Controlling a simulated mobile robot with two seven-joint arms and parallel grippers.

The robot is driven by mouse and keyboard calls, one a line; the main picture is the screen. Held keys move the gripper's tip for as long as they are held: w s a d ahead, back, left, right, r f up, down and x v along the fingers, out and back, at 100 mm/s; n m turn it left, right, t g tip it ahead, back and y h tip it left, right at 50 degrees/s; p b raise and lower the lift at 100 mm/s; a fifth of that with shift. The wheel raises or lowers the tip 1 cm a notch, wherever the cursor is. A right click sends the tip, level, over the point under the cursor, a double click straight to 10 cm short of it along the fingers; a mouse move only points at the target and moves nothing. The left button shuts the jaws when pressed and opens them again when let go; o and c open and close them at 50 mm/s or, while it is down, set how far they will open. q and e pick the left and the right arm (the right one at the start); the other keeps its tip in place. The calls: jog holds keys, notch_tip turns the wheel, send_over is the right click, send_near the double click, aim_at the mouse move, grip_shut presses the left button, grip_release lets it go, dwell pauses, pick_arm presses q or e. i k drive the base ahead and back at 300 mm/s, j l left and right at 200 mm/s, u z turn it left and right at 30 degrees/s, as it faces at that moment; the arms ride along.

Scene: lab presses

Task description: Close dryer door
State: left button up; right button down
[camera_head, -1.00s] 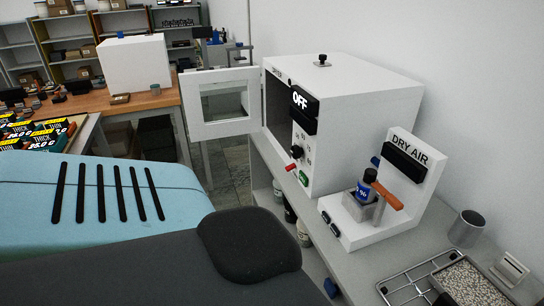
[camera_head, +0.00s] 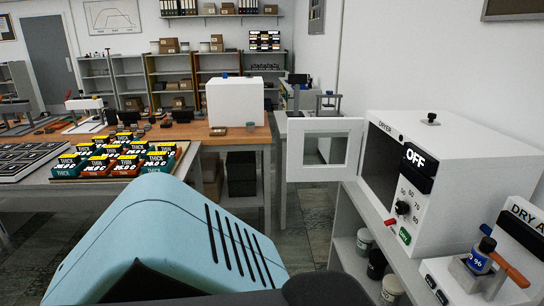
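The dryer (camera_head: 478,170) is a white box on the grey bench at the right, with a dark OFF display (camera_head: 417,160) and a dial on its front. Its door (camera_head: 294,150), a white frame around a window, stands wide open and sticks out to the left of the dryer's opening. The dark inside of the dryer (camera_head: 380,165) shows. Neither of my grippers is in view, so their place relative to the door cannot be seen.
A white dry air unit (camera_head: 520,225) holding a blue bottle (camera_head: 481,254) stands right of the dryer. Jars (camera_head: 377,264) sit on the shelf below. A wooden table (camera_head: 222,138) with a white box and a table with colored packs (camera_head: 116,158) stand at the left. Grey floor shows between.

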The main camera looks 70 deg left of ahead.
aim_at(296, 172)
jog(key=j+u, duration=0.25)
jog(key=u, duration=0.25)
jog(key=j+u, duration=0.25)
jog(key=u, duration=0.25)
jog(key=i+j+u, duration=0.1)
jog(key=j+u, duration=0.15)
jog(key=j, duration=0.2)
jog(key=i+j+u, duration=0.1)
jog(key=j+u, duration=0.15)
jog(key=j, duration=0.2)
jog(key=i+j, duration=0.15)
jog(key=j, duration=0.25)
jog(key=i+j+u, duration=0.1)
jog(key=j, duration=0.25)
jog(key=i+j+u, duration=0.1)
jog(key=j, duration=0.25)
jog(key=i+j, duration=0.3)
jog(key=i+j+u, duration=0.1)
jog(key=j, duration=0.35)
jog(key=i, duration=0.05)
